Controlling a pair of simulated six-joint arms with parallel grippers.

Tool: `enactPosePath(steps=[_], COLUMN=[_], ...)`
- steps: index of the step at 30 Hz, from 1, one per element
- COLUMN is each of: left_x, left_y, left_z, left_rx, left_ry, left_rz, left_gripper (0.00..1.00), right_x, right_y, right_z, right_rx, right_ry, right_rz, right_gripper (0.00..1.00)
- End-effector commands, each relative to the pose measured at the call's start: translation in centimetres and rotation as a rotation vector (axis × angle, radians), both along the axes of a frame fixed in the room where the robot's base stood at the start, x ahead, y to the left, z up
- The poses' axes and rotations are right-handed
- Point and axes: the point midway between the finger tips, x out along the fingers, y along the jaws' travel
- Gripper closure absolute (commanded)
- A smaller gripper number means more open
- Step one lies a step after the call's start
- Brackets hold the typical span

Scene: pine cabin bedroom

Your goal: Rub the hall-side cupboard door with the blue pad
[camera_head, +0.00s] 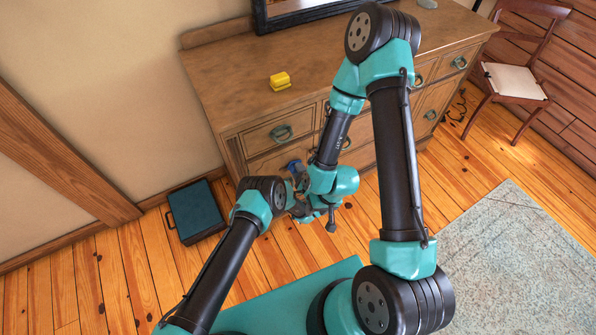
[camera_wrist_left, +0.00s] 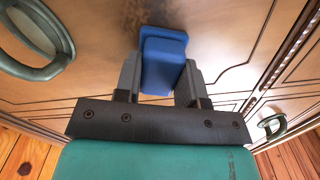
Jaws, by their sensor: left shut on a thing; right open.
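The blue pad (camera_wrist_left: 162,62) is held between the two fingers of my left gripper (camera_wrist_left: 160,82), which is shut on it. In the left wrist view it is in front of a brown wooden cupboard door (camera_wrist_left: 225,25); I cannot tell if it touches. A dark smudge (camera_wrist_left: 235,76) shows on the door beside the pad. In the head view the pad (camera_head: 295,166) is small and partly hidden, low at the dresser's front, with my left gripper (camera_head: 299,178) around it. My right gripper (camera_head: 325,214) is open and empty, just below and right of it.
The dresser (camera_head: 225,75) has a yellow object (camera_head: 280,81) on top. Green handles (camera_wrist_left: 38,38) sit on its front. A dark case (camera_head: 195,212) lies on the floor at left. A chair (camera_head: 515,80) and a rug (camera_head: 520,260) are at right.

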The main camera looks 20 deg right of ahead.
Motion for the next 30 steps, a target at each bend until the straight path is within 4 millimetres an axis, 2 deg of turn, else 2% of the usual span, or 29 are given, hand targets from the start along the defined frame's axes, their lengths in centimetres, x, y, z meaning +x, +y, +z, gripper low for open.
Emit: enactPosePath(steps=[17, 30], left_x=[-0.2, -0.3], left_y=[3.3, 3.6], left_z=[0.2, 0.1], left_rx=[-0.003, -0.003], left_ry=[-0.001, -0.002], left_rz=[0.007, 0.006], left_gripper=[0.82, 0.82], right_x=[0.0, 0.0], right_y=[0.0, 0.0], right_z=[0.0, 0.0], right_rx=[0.0, 0.0], right_ry=[0.0, 0.0], right_rz=[0.0, 0.0], right_gripper=[0.57, 0.57])
